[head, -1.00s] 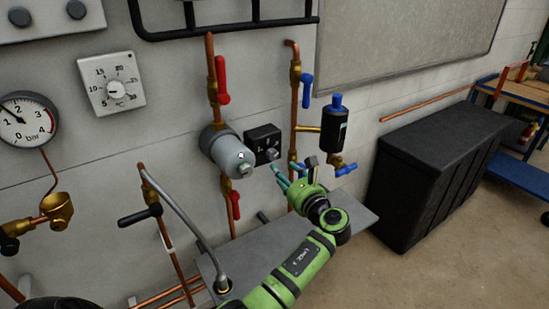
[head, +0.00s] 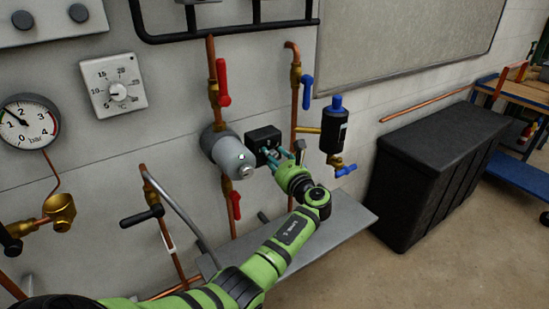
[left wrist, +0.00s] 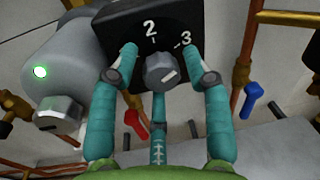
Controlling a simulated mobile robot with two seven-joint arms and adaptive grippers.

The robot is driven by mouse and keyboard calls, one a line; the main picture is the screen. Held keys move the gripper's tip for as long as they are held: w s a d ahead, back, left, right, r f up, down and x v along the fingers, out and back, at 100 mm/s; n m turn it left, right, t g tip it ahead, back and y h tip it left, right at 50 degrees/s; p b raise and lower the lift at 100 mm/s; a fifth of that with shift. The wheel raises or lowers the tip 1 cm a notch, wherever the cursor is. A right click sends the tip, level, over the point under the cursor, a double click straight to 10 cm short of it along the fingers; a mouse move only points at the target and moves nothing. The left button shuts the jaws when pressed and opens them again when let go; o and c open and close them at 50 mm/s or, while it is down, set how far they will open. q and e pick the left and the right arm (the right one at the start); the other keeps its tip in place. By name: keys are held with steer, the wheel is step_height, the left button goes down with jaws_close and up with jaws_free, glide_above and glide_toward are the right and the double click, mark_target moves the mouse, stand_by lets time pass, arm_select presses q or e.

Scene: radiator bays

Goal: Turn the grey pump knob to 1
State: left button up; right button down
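The grey pump knob (left wrist: 160,71) sits on a black box (left wrist: 117,20) with white marks "2" above it and "3" to its upper right. Its setting is not clear, and no "1" shows. In the head view the black box (head: 262,136) is beside the grey pump (head: 229,155), and the fingers cover the knob. My left gripper (head: 269,154) is at the box's front. In the left wrist view its teal fingers (left wrist: 158,53) are open, one on each side of the knob and a third below, with gaps at the sides. My right gripper is not in view.
Copper pipes with a red valve handle (head: 223,82) and a blue one (head: 307,91) run near the box. A black filter with a blue cap (head: 336,122) is to the right. A grey shelf (head: 345,212) lies below. A black chest (head: 438,170) stands at right.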

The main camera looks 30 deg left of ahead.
arm_select(q)
jaws_close()
arm_select(e)
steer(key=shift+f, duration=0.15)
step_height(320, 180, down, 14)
steer(key=b, duration=1.4)
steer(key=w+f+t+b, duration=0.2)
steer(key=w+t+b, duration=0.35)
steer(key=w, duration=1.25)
arm_select(q)
steer(key=shift+f+n+g+y+b, duration=0.1)
steer(key=shift+n+g+y+b, duration=0.25)
steer(key=shift+n+b, duration=2.55)
steer(key=shift+f+n+g+y+b, duration=0.1)
steer(key=shift+n+g+y, duration=0.3)
steer(key=shift+n, duration=5.35)
steer(key=shift+f+n+g+y+b, duration=0.1)
steer(key=shift+n+g+y+b, duration=0.25)
steer(key=shift+n+b, duration=2.55)
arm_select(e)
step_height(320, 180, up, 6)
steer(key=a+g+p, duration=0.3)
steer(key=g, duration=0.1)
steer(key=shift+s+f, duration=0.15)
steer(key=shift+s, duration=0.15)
arm_select(q)
steer(key=n, duration=0.3)
